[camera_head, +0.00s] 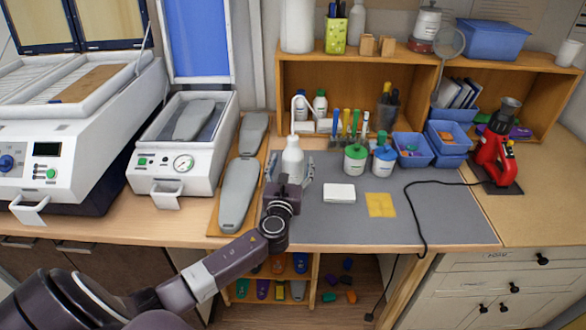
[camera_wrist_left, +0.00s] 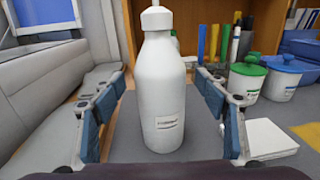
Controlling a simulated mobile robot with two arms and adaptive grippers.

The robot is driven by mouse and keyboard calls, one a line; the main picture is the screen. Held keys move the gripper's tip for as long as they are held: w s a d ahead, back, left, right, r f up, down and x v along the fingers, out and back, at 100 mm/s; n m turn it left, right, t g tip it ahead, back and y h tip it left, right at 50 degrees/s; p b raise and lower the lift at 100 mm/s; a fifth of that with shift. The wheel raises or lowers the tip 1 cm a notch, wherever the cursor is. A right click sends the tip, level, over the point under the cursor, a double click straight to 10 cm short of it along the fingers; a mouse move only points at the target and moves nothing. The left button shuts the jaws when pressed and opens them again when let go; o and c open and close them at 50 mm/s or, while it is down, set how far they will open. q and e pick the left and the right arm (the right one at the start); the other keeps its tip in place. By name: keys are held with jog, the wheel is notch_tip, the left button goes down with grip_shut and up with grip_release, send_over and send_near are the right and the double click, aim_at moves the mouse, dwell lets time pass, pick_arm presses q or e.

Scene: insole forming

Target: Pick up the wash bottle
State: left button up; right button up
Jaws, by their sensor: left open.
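The white wash bottle (camera_head: 292,158) stands upright on the grey mat (camera_head: 440,216), with its bent spout at the top. It also fills the middle of the left wrist view (camera_wrist_left: 161,90), with a small label on its front. My left gripper (camera_head: 290,172) is open, with one finger on each side of the bottle. In the left wrist view, gaps show between the blue finger pads and the bottle, so the left gripper (camera_wrist_left: 158,112) does not touch it there. The bottle's lower part is hidden behind the gripper in the head view. My right gripper is not in view.
A white block (camera_head: 339,193) and a yellow sheet (camera_head: 381,205) lie right of the bottle. Green-lidded (camera_head: 355,159) and blue-lidded (camera_head: 384,160) jars stand behind them. Grey insole forms (camera_head: 239,195) lie on a board to the left. The mat's front right is clear, except for a black cable (camera_head: 421,220).

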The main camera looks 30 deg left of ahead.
pick_arm(q)
jog(key=shift+w+a, duration=0.25)
jog(key=shift+w, duration=0.35)
jog(key=shift+w+a, duration=0.15)
jog(key=shift+w, duration=0.25)
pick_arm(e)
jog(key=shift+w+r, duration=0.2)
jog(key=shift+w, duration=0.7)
pick_arm(q)
jog(key=shift+c, duration=0.2)
jog(key=c, duration=1.5)
jog(key=shift+r, duration=0.1)
jog(key=shift+c, duration=1.1)
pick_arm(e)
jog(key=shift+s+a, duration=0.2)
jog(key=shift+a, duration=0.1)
pick_arm(q)
jog(key=shift+r, duration=0.1)
